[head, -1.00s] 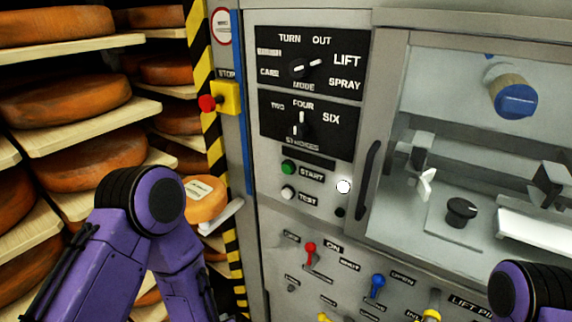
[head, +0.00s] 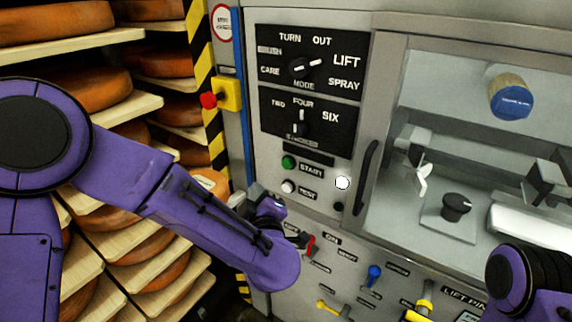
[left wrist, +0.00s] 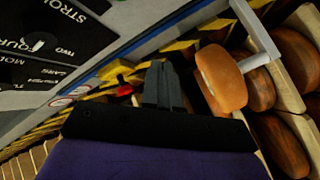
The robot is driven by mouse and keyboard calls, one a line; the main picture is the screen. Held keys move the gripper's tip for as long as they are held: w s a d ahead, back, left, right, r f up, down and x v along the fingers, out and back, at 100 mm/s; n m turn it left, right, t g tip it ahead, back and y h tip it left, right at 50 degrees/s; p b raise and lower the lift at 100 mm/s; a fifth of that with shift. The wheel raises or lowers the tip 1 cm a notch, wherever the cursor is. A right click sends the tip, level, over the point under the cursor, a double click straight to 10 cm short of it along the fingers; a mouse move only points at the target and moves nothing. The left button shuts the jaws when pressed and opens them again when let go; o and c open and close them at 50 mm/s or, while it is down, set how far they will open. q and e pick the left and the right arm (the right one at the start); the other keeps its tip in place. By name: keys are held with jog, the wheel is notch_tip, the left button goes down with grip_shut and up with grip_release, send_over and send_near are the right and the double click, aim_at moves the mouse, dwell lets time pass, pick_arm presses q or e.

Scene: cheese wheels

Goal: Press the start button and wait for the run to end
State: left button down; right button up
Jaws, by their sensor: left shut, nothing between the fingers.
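The green start button (head: 288,162) sits on the grey machine panel, left of its START label. The white TEST button (head: 288,186) is just below it. A round white lamp (head: 342,183) to the right looks bright. My left gripper (head: 262,198) is below and left of the start button, apart from it, with its fingers partly hidden by my forearm. In the left wrist view its two dark fingers (left wrist: 163,84) are together and empty, pointing toward the striped post and cheese shelves. My right gripper is out of view; only part of that arm shows at lower right.
A red stop button on a yellow box (head: 229,95) is on the post at left. Shelves of cheese wheels (head: 60,95) stand behind my left arm. A door handle (head: 368,178) and a windowed chamber are at right. Small levers (head: 374,275) line the lower panel.

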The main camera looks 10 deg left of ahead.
aim_at(287, 164)
pick_arm(q)
jog(key=w+d+b, duration=0.1)
jog(key=w+d, duration=0.2)
jog(key=w, duration=0.5)
jog(key=shift+w, duration=0.15)
dwell(1.9)
jog(key=shift+w+d, duration=0.15)
jog(key=shift+w, duration=0.2)
